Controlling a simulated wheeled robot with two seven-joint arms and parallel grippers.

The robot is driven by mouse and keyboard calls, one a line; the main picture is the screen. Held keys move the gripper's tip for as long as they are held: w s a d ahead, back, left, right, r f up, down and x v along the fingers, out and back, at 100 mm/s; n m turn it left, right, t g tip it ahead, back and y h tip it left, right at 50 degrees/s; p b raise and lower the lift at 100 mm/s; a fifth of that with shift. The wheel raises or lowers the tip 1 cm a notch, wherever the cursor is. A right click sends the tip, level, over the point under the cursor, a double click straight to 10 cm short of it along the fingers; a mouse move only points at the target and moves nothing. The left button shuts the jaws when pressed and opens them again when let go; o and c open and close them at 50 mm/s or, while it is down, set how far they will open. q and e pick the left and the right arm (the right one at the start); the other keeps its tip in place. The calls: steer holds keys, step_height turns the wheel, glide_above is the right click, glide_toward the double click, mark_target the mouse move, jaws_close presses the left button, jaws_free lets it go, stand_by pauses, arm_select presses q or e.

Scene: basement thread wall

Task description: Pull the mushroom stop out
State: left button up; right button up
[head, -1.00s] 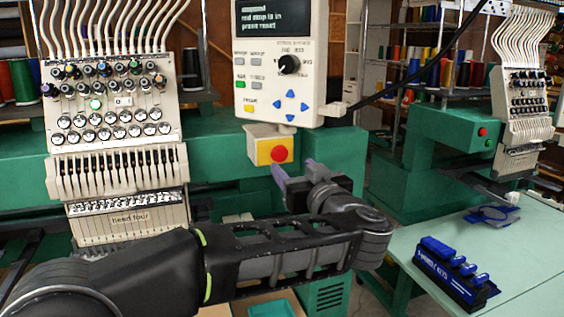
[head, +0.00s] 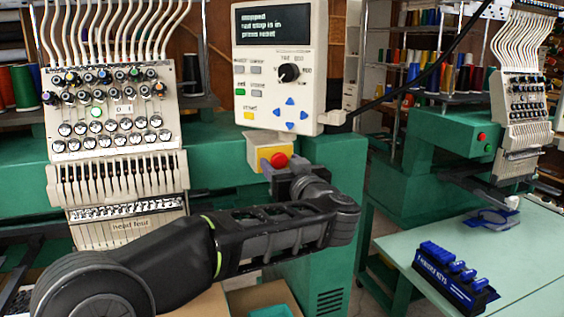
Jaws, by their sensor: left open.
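The red mushroom stop (head: 279,160) sticks out of a small yellow-faced box (head: 268,153) below the control panel. My left gripper (head: 281,168) is open right at the stop, its purple-grey fingertips just below and to either side of the red head. I cannot tell whether the fingers touch it. The lower part of the yellow face is hidden behind the gripper. The control panel (head: 262,70) has a dark screen (head: 271,23) with text that reads roughly "stopped, red stop is in, press reset". My right gripper is not in view.
An embroidery head (head: 115,120) with several thread tubes stands at the left. The green machine beam (head: 220,158) runs behind my gripper. At the right, a pale green table (head: 515,265) carries a dark blue key rack (head: 455,275). A second embroidery machine (head: 522,105) stands behind it.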

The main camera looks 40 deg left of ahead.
arm_select(q)
steer(key=shift+w+a, duration=0.1)
steer(key=shift+a, duration=0.05)
steer(key=shift+c, duration=0.3)
jaws_close()
stand_by(0.3)
stand_by(0.8)
